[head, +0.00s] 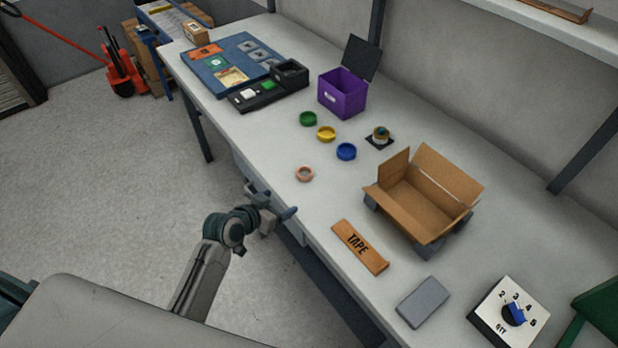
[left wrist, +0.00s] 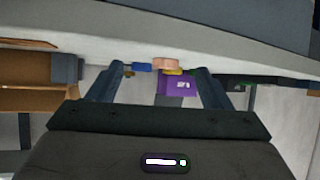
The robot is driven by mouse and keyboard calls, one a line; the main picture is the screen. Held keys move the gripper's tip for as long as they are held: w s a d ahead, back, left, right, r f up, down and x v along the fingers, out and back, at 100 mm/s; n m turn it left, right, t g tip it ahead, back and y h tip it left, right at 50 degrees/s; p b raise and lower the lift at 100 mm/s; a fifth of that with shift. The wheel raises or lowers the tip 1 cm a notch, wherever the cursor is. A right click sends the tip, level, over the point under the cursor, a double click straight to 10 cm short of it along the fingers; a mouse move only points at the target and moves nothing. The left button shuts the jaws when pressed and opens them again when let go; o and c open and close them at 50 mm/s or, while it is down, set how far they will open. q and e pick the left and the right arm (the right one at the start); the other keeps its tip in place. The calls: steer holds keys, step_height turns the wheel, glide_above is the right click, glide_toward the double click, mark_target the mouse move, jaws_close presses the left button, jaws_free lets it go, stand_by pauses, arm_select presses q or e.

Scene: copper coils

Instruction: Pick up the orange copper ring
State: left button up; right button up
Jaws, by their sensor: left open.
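The orange copper ring (head: 305,173) lies flat on the white table near its front edge. It is a pale copper-orange ring. In the left wrist view the ring (left wrist: 166,64) appears at the table's edge, between my open fingers and some way beyond them. My left gripper (head: 274,205) is open and empty, just off the table's front edge, left of and nearer than the ring. It also shows in the left wrist view (left wrist: 158,82). My right gripper is not in view.
Green (head: 308,118), yellow (head: 326,134) and blue (head: 346,151) rings lie behind the copper one. A purple box (head: 343,95) stands at the back, and an open cardboard box (head: 425,195) to the right.

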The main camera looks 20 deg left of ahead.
mark_target(308, 169)
arm_select(q)
steer(key=shift+t, duration=0.8)
steer(key=w, duration=0.1)
steer(key=w+r, duration=0.1)
steer(key=w, duration=0.1)
steer(key=w+r, duration=0.1)
steer(key=shift+w+a, duration=0.15)
steer(key=shift+w, duration=0.05)
steer(key=x, duration=0.1)
steer(key=p+x, duration=0.1)
steer(key=x, duration=0.2)
steer(key=shift+w+d+r, duration=0.15)
steer(key=shift+d, duration=0.15)
steer(key=shift+w+f, duration=0.25)
steer(key=shift+w, duration=0.05)
steer(key=shift+w+d+p, duration=0.2)
steer(key=shift+w+p, duration=0.2)
steer(key=shift+p, duration=0.1)
steer(key=p+x, duration=0.1)
steer(key=x, duration=0.3)
steer(key=shift+d, duration=0.15)
steer(key=shift+w+f+p, duration=0.2)
steer(key=shift+w+p, duration=0.05)
steer(key=shift+p, duration=0.05)
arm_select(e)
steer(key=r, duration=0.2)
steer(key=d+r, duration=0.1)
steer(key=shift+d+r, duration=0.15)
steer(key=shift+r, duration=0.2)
